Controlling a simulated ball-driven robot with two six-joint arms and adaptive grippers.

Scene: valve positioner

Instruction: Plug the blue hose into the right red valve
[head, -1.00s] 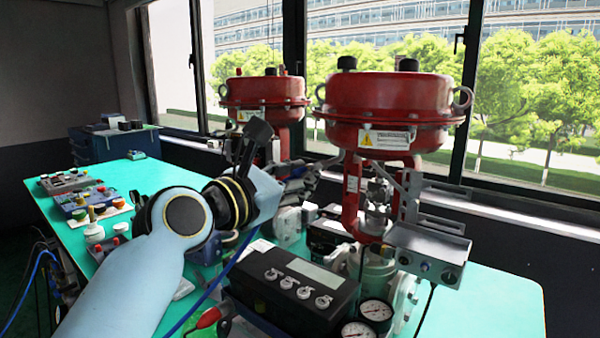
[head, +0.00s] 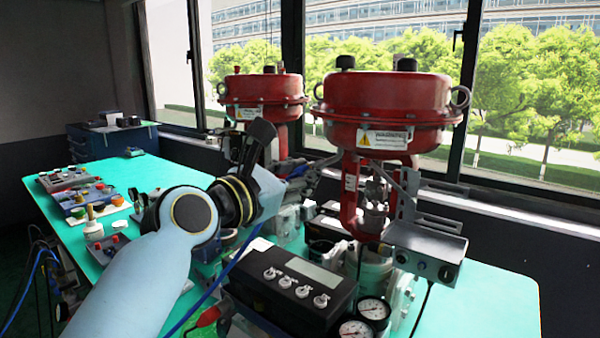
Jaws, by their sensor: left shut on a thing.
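The right red valve (head: 385,112) stands large at centre right, with a red yoke, a grey metal box (head: 425,250) and gauges low on it. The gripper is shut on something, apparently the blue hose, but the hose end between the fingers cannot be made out. The blue hose (head: 207,292) rises from the bottom edge behind my wrist. Whether it touches the valve cannot be told. My right gripper is out of view.
A second red valve (head: 262,95) stands behind on the left. A black controller box (head: 292,283) with white knobs lies in front of the right valve. Button panels (head: 75,190) lie on the left of the green table (head: 480,305). The table's right front is clear.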

